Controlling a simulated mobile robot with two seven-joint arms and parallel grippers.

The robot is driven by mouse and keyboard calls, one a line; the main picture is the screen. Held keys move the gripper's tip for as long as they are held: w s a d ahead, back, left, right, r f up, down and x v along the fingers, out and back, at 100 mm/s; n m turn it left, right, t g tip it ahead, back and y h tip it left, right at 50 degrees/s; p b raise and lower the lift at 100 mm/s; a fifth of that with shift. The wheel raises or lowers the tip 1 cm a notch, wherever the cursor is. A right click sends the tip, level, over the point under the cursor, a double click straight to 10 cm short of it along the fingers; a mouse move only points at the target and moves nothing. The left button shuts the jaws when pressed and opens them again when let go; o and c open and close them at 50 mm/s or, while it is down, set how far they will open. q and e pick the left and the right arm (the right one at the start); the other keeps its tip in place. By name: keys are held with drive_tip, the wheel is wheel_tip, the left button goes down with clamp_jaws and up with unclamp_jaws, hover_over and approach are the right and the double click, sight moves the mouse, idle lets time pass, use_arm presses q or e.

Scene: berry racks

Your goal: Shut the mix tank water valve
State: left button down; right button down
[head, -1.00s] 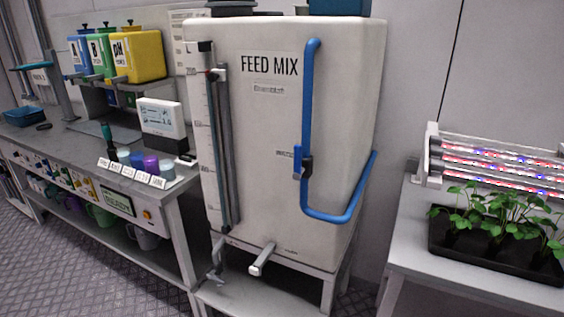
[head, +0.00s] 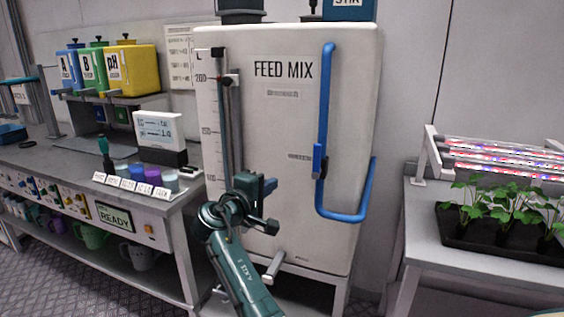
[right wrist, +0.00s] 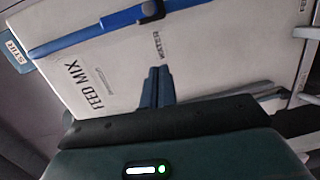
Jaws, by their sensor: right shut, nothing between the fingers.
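The mix tank (head: 285,125) is a tall cream box marked FEED MIX, also seen in the right wrist view (right wrist: 110,85). A blue water pipe (head: 325,95) runs down its front right. The water valve (head: 318,160) on this pipe has a blue handle lying along the pipe and a dark body. In the right wrist view the valve (right wrist: 150,9) is at the top, beside the label WATER. My right gripper (head: 270,187) is left of and below the valve, apart from it. Its fingers (right wrist: 157,82) are shut and empty, pointing toward the valve. My left gripper is not in view.
A level scale (head: 209,125) and thin pipe run down the tank's left side. A grey outlet (head: 273,266) sticks out at its foot. A bench (head: 180,195) with cups stands left. A plant tray (head: 500,240) sits right. The space before the valve looks free.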

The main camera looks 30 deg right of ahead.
sight(318, 160)
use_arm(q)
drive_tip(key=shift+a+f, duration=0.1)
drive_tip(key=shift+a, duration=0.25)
use_arm(e)
drive_tip(key=shift+m+g+h, duration=0.4)
drive_tip(key=shift+g+h, duration=0.1)
drive_tip(key=shift+h, duration=0.2)
drive_tip(key=r, duration=0.1)
drive_tip(key=a+r, duration=0.1)
drive_tip(key=r, duration=0.3)
drive_tip(key=shift+w+a+r, duration=0.1)
drive_tip(key=shift+w+a, duration=0.05)
drive_tip(key=shift+a, duration=0.1)
use_arm(q)
drive_tip(key=p, duration=0.1)
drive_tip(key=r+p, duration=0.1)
drive_tip(key=p, duration=0.1)
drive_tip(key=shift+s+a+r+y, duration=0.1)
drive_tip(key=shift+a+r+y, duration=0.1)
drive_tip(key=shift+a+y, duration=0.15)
use_arm(e)
drive_tip(key=w+d, duration=0.1)
drive_tip(key=d, duration=1)
drive_tip(key=shift+w+d, duration=0.25)
drive_tip(key=shift+d, duration=0.05)
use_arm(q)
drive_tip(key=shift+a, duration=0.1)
